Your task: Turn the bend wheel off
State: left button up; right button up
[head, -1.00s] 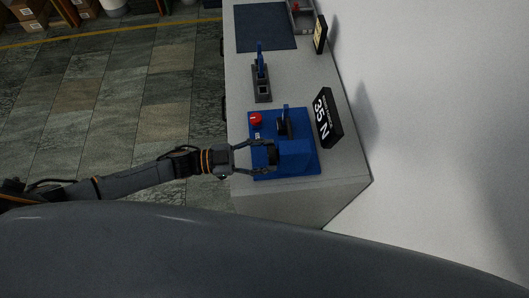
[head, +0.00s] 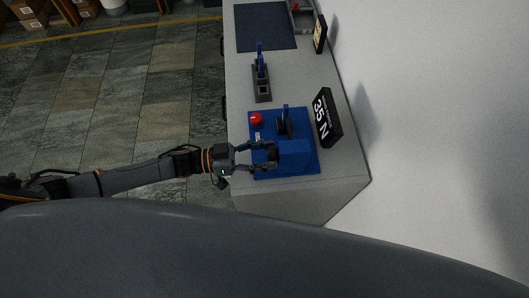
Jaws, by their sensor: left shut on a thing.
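A blue machine (head: 296,160) stands at the near end of the grey bench, with a red knob (head: 256,118) on its far left corner and a dark upright part with a blue top (head: 284,122) behind its raised block. A small dark wheel-like part sits on the left face of the block, mostly hidden by my fingers; I take it to be the bend wheel (head: 272,153). My left gripper (head: 268,155) reaches in from the left and is shut on this wheel. My right gripper is not in view.
A black sign reading "35 N" (head: 327,117) stands right of the machine. Farther along the grey bench (head: 240,60) are a small press with a blue lever (head: 261,80), a dark blue mat (head: 265,26) and a grey tray (head: 303,20). A white wall lies right.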

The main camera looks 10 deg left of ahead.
pick_arm(q)
jog(key=shift+f, duration=0.1)
jog(key=o, duration=1.2)
jog(key=v, duration=1.2)
